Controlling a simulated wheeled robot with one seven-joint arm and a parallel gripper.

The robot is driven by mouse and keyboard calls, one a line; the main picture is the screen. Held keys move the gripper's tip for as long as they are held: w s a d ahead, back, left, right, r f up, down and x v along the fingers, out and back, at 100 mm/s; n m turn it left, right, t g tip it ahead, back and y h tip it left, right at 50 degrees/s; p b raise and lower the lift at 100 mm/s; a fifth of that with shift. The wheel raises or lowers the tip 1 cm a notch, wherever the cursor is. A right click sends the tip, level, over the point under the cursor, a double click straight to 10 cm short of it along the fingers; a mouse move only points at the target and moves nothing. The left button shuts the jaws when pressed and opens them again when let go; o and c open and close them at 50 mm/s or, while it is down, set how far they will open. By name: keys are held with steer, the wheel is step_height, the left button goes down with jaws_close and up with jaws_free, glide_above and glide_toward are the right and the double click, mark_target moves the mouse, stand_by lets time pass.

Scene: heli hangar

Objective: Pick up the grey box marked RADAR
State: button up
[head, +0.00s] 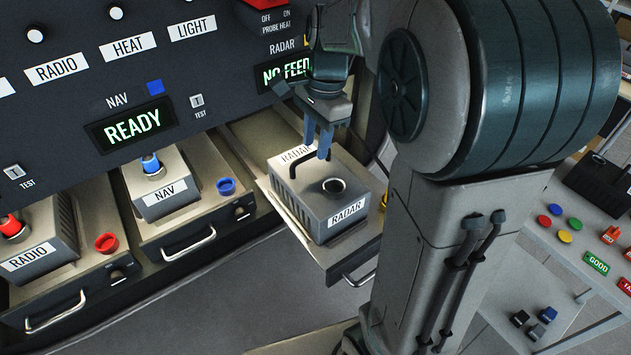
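The grey box marked RADAR (303,208) sits on a pulled-out drawer tray (284,214) below the NO FEED display. It has a RADAR label on its front and top, a dark round socket on top and a black arched handle (294,168). My gripper (317,150) points down at the handle, its two fingers visibly apart. The fingertips overlap the handle's top bar in the head view; I cannot tell whether they touch it. My arm hides part of the panel and the area right of the box.
A NAV box (165,193) and a RADIO box (38,243) stand on drawers at left, each with a coloured plug. The control panel (60,105) rises close behind. A table (545,240) with coloured buttons is at right. Grey floor is clear in front.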

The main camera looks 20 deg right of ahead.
mark_target(311, 155)
steer(key=f, duration=0.2)
steer(key=a+f, duration=0.1)
steer(key=f, duration=0.1)
steer(key=shift+w+f+p, duration=0.1)
steer(key=shift+f+p, duration=0.05)
steer(key=shift+p, duration=0.2)
jaws_close()
steer(key=shift+w, duration=0.1)
stand_by(1.0)
